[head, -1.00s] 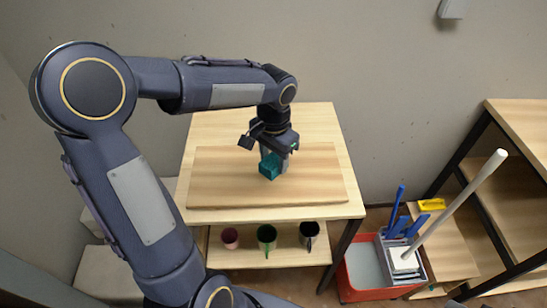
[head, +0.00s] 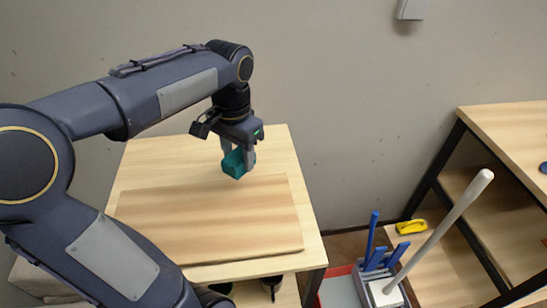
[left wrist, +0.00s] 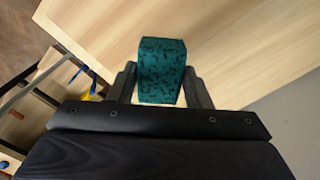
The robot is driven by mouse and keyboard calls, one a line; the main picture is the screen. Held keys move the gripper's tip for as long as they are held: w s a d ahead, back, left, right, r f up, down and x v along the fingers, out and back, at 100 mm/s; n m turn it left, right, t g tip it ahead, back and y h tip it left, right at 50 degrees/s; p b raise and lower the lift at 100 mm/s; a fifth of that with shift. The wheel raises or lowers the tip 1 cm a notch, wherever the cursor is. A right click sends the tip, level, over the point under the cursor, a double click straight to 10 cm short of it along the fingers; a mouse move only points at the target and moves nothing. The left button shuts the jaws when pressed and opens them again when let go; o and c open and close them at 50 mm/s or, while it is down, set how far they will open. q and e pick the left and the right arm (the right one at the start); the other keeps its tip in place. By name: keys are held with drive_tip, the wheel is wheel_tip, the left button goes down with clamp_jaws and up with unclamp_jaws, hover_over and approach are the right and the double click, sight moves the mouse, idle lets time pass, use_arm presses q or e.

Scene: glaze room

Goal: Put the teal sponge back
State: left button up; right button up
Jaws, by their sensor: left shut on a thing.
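The teal sponge (head: 234,163) is a small dark teal block with darker specks. My left gripper (head: 238,157) is shut on it and holds it over the back part of the wooden table, near the far edge of the board. In the left wrist view the sponge (left wrist: 161,70) sits between the two fingers of the left gripper (left wrist: 161,88), with pale wood beyond it. My right gripper is in neither view.
A wooden board (head: 215,222) lies on the table (head: 155,160). A yellow object (head: 411,226) lies on a low shelf. A dark-framed shelf unit (head: 500,140) stands right.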

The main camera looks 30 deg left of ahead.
use_arm(q)
drive_tip(key=w+a+f, duration=0.2)
drive_tip(key=w, duration=0.1)
drive_tip(key=w+a+f+p, duration=0.1)
drive_tip(key=w+a+f, duration=0.1)
drive_tip(key=w+f, duration=0.1)
drive_tip(key=w+a+f+p, duration=0.1)
drive_tip(key=w+a+f, duration=0.1)
drive_tip(key=w+f, duration=0.1)
drive_tip(key=shift+w+a, duration=0.25)
drive_tip(key=shift+w, duration=0.5)
drive_tip(key=shift+w+a+f, duration=0.2)
drive_tip(key=shift+w+f, duration=0.2)
drive_tip(key=shift+f, duration=0.1)
drive_tip(key=f, duration=0.3)
drive_tip(key=shift+w+a+f, duration=0.15)
drive_tip(key=shift+w, duration=0.1)
drive_tip(key=shift+f, duration=0.2)
drive_tip(key=shift+f, duration=0.2)
drive_tip(key=o, duration=1)
drive_tip(key=shift+c, duration=0.2)
